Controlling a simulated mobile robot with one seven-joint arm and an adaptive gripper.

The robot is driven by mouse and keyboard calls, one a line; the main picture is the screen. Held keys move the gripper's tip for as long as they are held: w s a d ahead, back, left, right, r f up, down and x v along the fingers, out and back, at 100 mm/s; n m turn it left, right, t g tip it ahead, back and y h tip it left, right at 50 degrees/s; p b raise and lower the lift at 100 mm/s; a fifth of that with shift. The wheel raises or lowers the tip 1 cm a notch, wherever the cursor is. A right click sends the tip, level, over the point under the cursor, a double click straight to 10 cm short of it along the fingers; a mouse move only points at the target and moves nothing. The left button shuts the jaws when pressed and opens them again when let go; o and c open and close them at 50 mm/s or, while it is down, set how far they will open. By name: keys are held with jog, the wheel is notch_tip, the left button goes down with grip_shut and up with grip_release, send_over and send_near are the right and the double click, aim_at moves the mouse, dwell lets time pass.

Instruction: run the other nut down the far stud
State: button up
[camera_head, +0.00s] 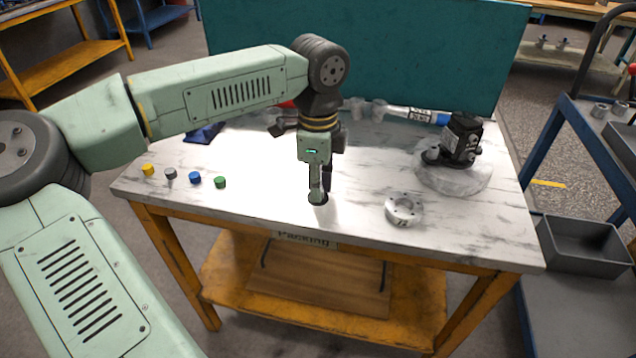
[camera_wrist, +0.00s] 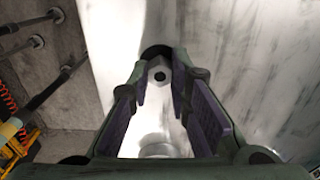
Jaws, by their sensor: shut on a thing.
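In the wrist view a grey hex nut (camera_wrist: 158,75) with a dark hole sits between my fingertips. My gripper (camera_head: 318,197) points down close to the marble-topped table's front edge; its fingers (camera_wrist: 161,68) are shut on the nut. In the head view the nut is hidden by the fingers. The dark hydraulic motor (camera_head: 462,138) stands on a pale round base (camera_head: 455,180) at the right, well away from my gripper. I cannot make out the far stud or another nut on the motor.
A metal ring flange with holes (camera_head: 403,209) lies right of my gripper. Yellow (camera_head: 148,170), grey (camera_head: 170,174), blue (camera_head: 195,178) and green (camera_head: 220,182) caps line the left. A white-and-blue bottle (camera_head: 412,114) lies at the back before a teal panel (camera_head: 400,55).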

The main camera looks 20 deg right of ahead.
grip_shut()
jog(key=shift+r, duration=0.1)
jog(key=shift+r+p, duration=1.25)
jog(key=shift+r, duration=1.7)
jog(key=shift+f, duration=0.15)
